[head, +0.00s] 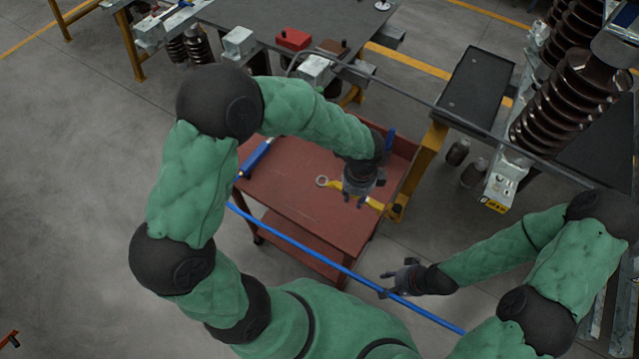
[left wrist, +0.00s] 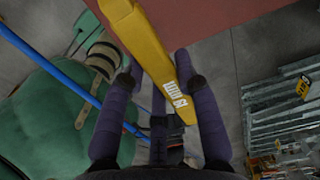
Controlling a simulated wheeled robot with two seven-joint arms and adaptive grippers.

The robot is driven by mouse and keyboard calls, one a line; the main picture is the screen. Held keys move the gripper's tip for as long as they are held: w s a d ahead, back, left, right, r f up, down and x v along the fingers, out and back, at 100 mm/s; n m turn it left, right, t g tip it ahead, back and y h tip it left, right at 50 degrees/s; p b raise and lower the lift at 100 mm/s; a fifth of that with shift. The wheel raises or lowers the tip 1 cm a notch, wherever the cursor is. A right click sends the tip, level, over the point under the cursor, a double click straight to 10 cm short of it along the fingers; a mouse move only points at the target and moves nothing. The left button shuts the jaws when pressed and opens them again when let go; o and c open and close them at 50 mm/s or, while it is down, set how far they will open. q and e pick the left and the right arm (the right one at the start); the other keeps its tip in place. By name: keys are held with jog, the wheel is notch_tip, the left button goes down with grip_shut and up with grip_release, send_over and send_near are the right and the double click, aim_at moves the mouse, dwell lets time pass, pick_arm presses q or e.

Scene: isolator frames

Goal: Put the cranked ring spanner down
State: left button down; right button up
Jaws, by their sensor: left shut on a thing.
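The cranked ring spanner (head: 335,184) has a pale metal ring end and a yellow handle. In the head view it lies across the right part of the red trolley's top (head: 290,190), ring end to the left. My left gripper (head: 357,198) is shut on its yellow handle. I cannot tell whether the spanner touches the trolley. My right gripper (head: 384,284) is lower right, at a long blue pole (head: 300,246); I cannot tell if it grips it.
A blue-handled tool (head: 256,157) lies at the trolley top's left end. The middle of that top is bare. The blue pole slants across the trolley's near side. A dark workbench (head: 290,20) stands behind, and brown ribbed insulators (head: 568,105) stand on the right.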

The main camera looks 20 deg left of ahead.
pick_arm(q)
jog(key=w+a+f+b, duration=0.2)
jog(key=w+a+f, duration=0.3)
jog(key=a, duration=0.3)
send_over(324, 189)
jog(key=f, duration=0.4)
jog(key=shift+s+d+b, duration=0.3)
jog(key=shift+d+b, duration=0.05)
jog(key=shift+w+a+f, duration=0.1)
jog(key=shift+a+f, duration=0.05)
jog(key=shift+f, duration=0.05)
jog(key=shift+w+a+f+b, duration=0.15)
jog(key=shift+f+b, duration=0.5)
jog(key=shift+f, duration=1.1)
jog(key=shift+f, duration=0.15)
jog(key=c, duration=0.9)
grip_release()
